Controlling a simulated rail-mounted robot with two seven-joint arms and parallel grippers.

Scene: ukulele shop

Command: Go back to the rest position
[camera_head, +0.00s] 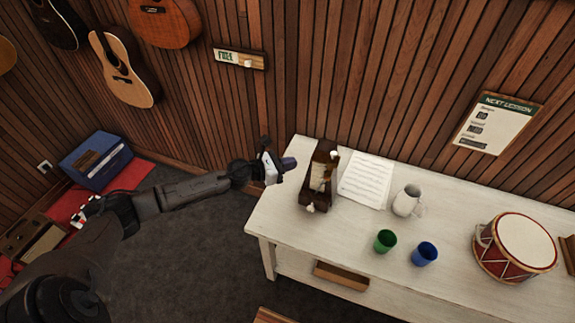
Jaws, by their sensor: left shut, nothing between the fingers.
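My left arm comes in from the left and reaches toward the table's left end. My left gripper (288,163) is shut, with nothing held, above the far left corner of the white table (337,225). A dark wooden holder (322,170) with a pale object in it stands on the table just right of the gripper, and the two look apart. My right gripper is not in view.
On the table are a music sheet (366,180), a white mug (406,201), a green cup (385,241), a blue cup (425,253) and a red drum (513,249). The wood-slat wall (380,90) is behind. A blue box (95,160) stands at left. Dark floor (200,260) is open left of the table.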

